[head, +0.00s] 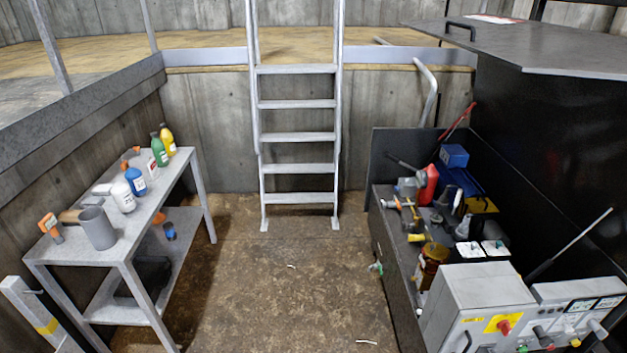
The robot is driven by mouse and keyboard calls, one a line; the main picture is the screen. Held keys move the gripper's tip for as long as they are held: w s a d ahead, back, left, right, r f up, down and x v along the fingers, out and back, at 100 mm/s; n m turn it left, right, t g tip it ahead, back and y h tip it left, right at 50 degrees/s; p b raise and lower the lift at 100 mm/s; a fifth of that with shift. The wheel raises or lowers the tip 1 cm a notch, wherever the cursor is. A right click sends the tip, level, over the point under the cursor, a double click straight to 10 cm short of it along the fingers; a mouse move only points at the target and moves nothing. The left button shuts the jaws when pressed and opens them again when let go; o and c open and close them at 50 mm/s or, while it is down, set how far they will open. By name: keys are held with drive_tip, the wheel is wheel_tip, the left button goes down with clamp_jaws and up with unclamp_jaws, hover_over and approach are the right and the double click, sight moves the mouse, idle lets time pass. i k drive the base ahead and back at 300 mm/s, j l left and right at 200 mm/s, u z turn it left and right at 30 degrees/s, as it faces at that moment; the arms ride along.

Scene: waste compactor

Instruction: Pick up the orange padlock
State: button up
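I cannot make out a clear orange padlock. A small orange and grey item (50,227) sits at the near left end of the grey bench on the left; its shape is too small to tell if it is the padlock. Another small orange item (158,218) shows on the bench's lower shelf, next to a small blue one (169,231); it is also too small to name. My gripper is not in view.
The grey bench (105,258) holds a grey cup (98,228) and several bottles. A ladder (298,133) stands at the back. On the right are a cluttered dark bench, a control box (478,300) and a large black lid (545,45). The brown floor (275,285) between is mostly clear.

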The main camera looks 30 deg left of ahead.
sight(124, 166)
drive_tip(key=u, duration=2.35)
drive_tip(key=i+z, duration=0.2)
drive_tip(key=z, duration=0.2)
drive_tip(key=i, duration=3.25)
drive_tip(key=i+l+u, duration=0.15)
drive_tip(key=i, duration=1)
drive_tip(key=i+u, duration=0.4)
drive_tip(key=k+l, duration=0.05)
drive_tip(key=k, duration=0.05)
